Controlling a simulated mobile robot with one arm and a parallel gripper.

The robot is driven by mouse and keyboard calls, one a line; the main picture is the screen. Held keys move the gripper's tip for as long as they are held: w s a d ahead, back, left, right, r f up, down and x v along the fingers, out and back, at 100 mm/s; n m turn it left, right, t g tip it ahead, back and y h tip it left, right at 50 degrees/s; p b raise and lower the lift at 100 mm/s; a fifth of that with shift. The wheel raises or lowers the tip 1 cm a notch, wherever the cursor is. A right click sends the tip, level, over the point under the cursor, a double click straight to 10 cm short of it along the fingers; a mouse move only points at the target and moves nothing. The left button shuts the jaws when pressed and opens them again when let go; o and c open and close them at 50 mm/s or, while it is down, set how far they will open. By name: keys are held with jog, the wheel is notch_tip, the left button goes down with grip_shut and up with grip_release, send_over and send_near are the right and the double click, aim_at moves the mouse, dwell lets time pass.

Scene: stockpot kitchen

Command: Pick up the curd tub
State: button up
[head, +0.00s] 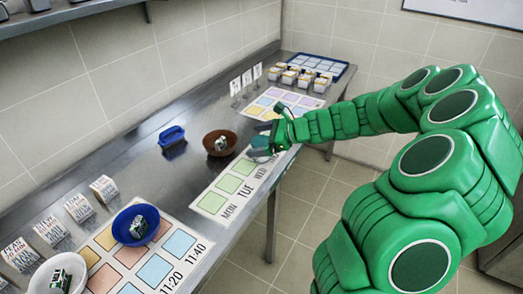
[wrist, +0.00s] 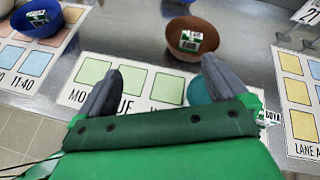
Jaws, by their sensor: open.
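No thing in view is plainly marked as the curd tub. A teal rounded thing (wrist: 199,92) shows beside my right finger in the wrist view, mostly hidden by it. It also shows by my gripper in the head view (head: 260,154). My gripper (wrist: 160,72) is open with nothing visibly held, over the MON–TUE–WED card (wrist: 140,82). In the head view, my gripper (head: 273,141) is above the counter's front edge. Several small white-and-yellow tubs (head: 305,78) stand far back on the counter.
A brown bowl (head: 219,143) with a small carton stands beyond the card. A blue bowl (head: 135,224) and a white bowl (head: 40,280) also hold cartons. A small blue tray-like thing (head: 172,136) stands near the wall. Bare counter lies between them.

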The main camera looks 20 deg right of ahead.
aim_at(262, 142)
jog(key=w+d+f+m, duration=0.1)
jog(key=d+f, duration=0.1)
jog(key=w+d+f+m+t+h, duration=0.1)
jog(key=d+m, duration=0.1)
jog(key=d, duration=0.1)
jog(key=w+d+f+m+t, duration=0.1)
jog(key=d+f+m, duration=0.1)
jog(key=shift+w+d+f, duration=0.25)
jog(key=shift+d+f, duration=0.05)
jog(key=shift+w+d+x, duration=0.1)
jog(key=shift+d+x, duration=0.05)
jog(key=shift+x, duration=1.75)
jog(key=shift+w+d+x, duration=0.1)
jog(key=shift+x, duration=1.8)
jog(key=shift+f, duration=0.1)
jog(key=shift+c, duration=0.2)
jog(key=c, duration=1)
